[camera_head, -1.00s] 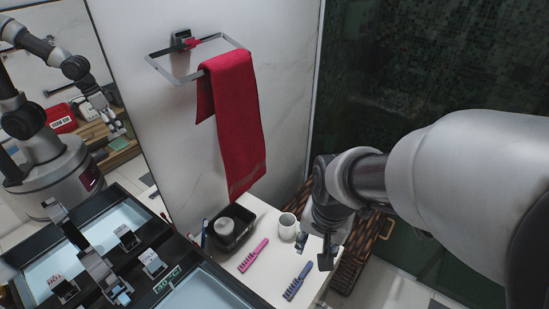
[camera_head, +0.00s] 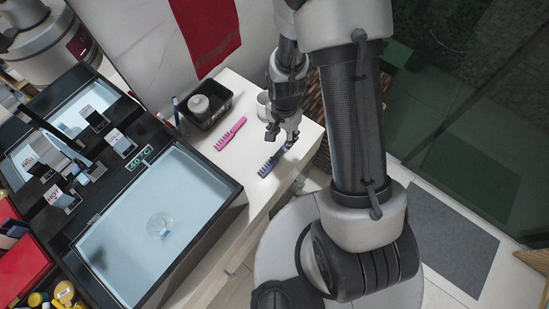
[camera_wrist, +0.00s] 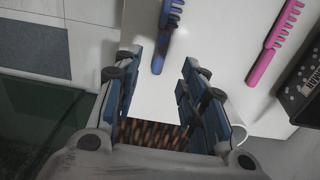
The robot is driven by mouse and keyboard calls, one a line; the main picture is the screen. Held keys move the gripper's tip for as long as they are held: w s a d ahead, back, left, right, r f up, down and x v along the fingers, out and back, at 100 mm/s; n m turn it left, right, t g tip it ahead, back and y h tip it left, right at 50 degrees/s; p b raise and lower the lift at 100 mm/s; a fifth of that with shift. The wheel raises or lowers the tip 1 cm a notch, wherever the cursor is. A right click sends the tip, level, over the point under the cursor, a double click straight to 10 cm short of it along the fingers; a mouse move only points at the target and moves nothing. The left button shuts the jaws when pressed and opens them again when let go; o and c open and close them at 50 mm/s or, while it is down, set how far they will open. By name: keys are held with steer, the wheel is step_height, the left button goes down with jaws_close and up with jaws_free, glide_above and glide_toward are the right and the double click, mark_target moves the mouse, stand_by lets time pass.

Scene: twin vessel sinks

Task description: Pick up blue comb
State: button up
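The blue comb (camera_head: 273,160) lies on the white counter (camera_head: 240,155) near its right end. In the wrist view the blue comb (camera_wrist: 165,32) lies ahead of the fingers, its handle end pointing toward the gap between them. My gripper (camera_head: 281,130) is above the counter close to the comb. In the wrist view my gripper (camera_wrist: 158,75) is open, with nothing between its fingers. Whether it touches the counter I cannot tell.
A pink comb (camera_head: 230,133) lies left of the blue one. A black tray (camera_head: 212,108) holding a grey container (camera_head: 199,103) and a white cup (camera_head: 263,104) stand behind. A sink (camera_head: 160,220) is at the left, and a red towel (camera_head: 208,35) hangs above.

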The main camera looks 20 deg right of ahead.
mark_target(282, 149)
steer(key=f+b, duration=0.1)
steer(key=f, duration=0.2)
steer(key=f+b, duration=0.1)
steer(key=f, duration=0.2)
steer(key=f+b, duration=0.1)
steer(key=f, duration=0.2)
steer(key=shift+w+d, duration=0.15)
steer(key=shift+w, duration=0.15)
steer(key=shift+r, duration=0.15)
steer(key=shift+c, duration=0.2)
jaws_close()
steer(key=shift+r, duration=0.1)
